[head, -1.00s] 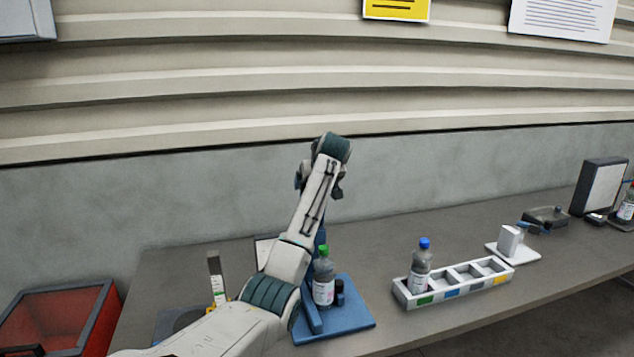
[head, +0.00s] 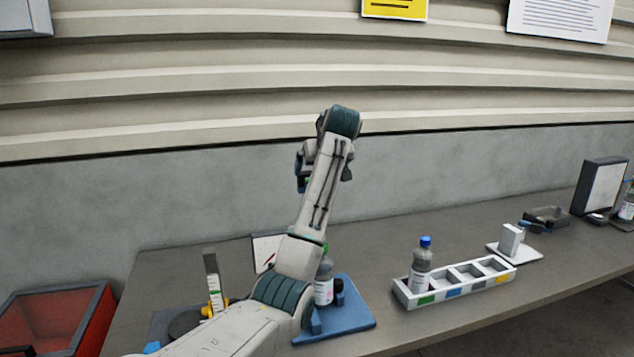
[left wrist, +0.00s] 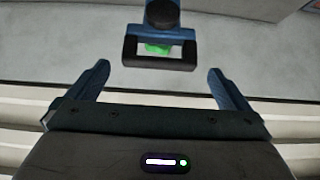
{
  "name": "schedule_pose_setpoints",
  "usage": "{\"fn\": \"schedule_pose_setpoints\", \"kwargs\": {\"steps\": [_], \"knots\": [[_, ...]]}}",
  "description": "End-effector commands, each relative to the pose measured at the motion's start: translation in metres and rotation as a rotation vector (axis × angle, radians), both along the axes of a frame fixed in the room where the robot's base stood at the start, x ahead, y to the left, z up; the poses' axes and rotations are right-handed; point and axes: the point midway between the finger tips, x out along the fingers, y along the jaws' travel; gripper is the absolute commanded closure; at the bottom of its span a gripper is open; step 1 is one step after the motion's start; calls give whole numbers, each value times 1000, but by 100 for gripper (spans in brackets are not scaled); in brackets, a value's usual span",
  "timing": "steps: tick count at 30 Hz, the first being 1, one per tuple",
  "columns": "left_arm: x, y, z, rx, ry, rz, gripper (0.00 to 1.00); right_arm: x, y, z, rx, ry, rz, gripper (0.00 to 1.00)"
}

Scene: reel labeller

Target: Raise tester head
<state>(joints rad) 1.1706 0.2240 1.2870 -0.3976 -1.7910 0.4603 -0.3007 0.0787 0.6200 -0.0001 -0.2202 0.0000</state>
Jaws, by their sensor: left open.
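The tester has a blue base (head: 358,302) on the bench, and a bottle with a green cap (head: 324,290) stands upright on it. My left arm hides most of the tester's upper part in the head view. In the left wrist view a dark rectangular frame (left wrist: 160,64) on a blue stem, seemingly the tester head's handle, is ahead of my gripper. Green shows through its opening. My left gripper (left wrist: 158,76) is open and empty, its two blue fingers spread either side of the frame and apart from it. My right gripper is not in view.
A white rack (head: 452,290) with coloured labels holds a blue-capped bottle (head: 421,265). A small white stand (head: 512,245) and a dark upright panel (head: 598,187) are farther right. A red bin (head: 50,318) is at the left. The bench behind the rack is clear.

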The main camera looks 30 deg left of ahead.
Motion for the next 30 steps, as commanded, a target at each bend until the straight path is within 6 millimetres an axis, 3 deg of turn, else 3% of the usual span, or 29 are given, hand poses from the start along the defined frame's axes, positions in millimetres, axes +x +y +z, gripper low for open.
{"fn": "schedule_pose_setpoints", "kwargs": {"steps": [7, 23, 26, 30], "knots": [[-12, -14, 17, 0, 0, 0, 0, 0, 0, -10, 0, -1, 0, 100], [-12, -14, 18, 0, 2, 1, 0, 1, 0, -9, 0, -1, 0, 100], [-13, -16, 7, 3, 11, -8, 0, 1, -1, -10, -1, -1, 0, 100], [-17, -25, -42, 16, 49, -56, 0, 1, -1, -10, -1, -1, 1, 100]]}}
